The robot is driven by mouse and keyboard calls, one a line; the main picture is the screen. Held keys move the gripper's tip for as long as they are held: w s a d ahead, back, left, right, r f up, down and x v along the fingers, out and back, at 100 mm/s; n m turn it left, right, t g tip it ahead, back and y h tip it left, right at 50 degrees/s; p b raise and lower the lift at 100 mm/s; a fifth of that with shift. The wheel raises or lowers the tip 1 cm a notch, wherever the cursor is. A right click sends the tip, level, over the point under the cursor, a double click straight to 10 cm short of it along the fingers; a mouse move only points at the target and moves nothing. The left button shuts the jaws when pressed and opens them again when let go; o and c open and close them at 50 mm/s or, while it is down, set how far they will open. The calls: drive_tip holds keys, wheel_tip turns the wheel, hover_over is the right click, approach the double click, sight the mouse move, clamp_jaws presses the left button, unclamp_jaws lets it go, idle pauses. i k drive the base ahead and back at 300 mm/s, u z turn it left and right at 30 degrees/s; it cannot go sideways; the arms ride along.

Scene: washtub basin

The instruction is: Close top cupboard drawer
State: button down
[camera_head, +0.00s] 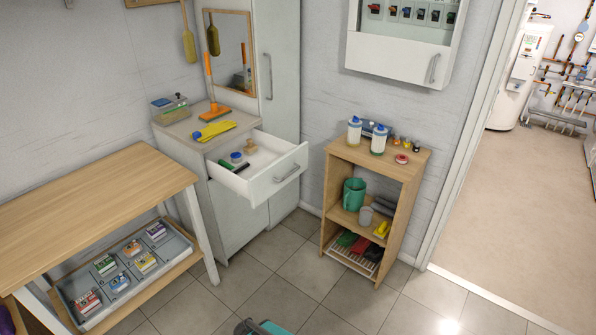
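The cupboard (229,205) is a white unit in the corner with a grey countertop. Its top drawer (272,187) is pulled out toward the front right. The drawer's white front has a grey bar handle (287,174). Inside the drawer lie a blue-lidded jar (236,158), a wooden-handled item (250,147) and a dark green item. The door below the drawer looks shut. I cannot make out my gripper in this view.
A wooden shelf (410,205) with bottles stands to the right of the drawer. A wooden table (100,205) stands at left. Tiled floor (290,270) is open in front. A teal and dark object (264,327) shows at the bottom edge; I cannot tell what it is.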

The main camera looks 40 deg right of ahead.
sight(277, 162)
drive_tip(key=z, duration=0.05)
drive_tip(key=i, duration=1)
drive_tip(key=u, duration=0.15)
drive_tip(key=k, duration=0.95)
drive_tip(key=z, duration=0.15)
drive_tip(key=i, duration=0.6)
